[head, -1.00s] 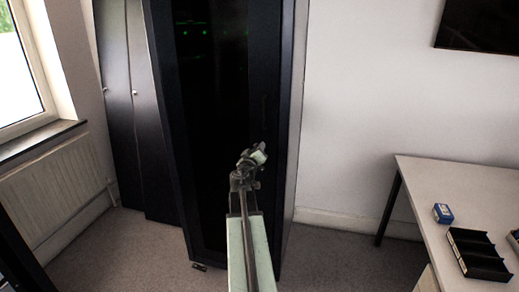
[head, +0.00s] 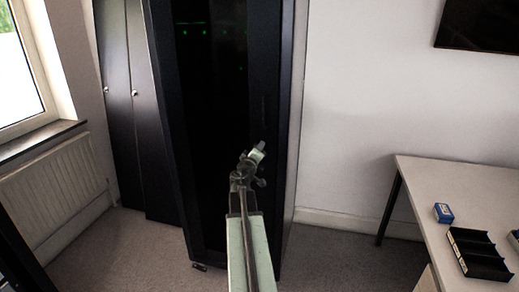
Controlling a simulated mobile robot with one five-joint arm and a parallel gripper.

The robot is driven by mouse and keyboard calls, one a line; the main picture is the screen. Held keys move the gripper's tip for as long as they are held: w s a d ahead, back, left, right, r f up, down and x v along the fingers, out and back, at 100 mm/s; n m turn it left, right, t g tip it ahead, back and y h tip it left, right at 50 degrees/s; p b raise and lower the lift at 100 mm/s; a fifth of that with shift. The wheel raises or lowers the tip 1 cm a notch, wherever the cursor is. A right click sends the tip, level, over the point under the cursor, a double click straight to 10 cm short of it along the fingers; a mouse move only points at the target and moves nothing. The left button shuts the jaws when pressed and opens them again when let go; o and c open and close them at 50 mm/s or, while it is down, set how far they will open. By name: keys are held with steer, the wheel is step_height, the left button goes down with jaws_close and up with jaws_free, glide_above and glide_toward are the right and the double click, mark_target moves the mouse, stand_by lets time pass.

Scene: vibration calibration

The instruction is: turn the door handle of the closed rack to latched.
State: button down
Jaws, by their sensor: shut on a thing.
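The closed rack (head: 213,130) is a tall black cabinet with a dark door in the middle of the head view. The door handle (head: 264,108) is a faint dark upright shape near the door's right edge, hard to make out against the black. My gripper (head: 259,149) is in front of the right part of the door, at the lower end of the handle. It is shut on the handle, though the jaws are small and hide the part they hold. The handle's exact angle cannot be told.
Dark lockers (head: 125,110) stand left of the rack, beside a radiator (head: 55,190) under a window. A table (head: 425,180) at the right holds a small blue box (head: 443,213) and a black divided tray (head: 478,255). Carpet is clear between rack and table.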

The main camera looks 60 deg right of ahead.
steer(key=shift+w+a, duration=0.1)
steer(key=shift+w, duration=0.15)
stand_by(0.3)
steer(key=c, duration=1.3)
jaws_free()
steer(key=shift+w+f, duration=0.1)
steer(key=shift+w, duration=0.05)
steer(key=shift+s+a, duration=0.15)
steer(key=shift+s, duration=0.1)
steer(key=v, duration=0.7)
steer(key=shift+s+a, duration=0.1)
steer(key=shift+a, duration=0.05)
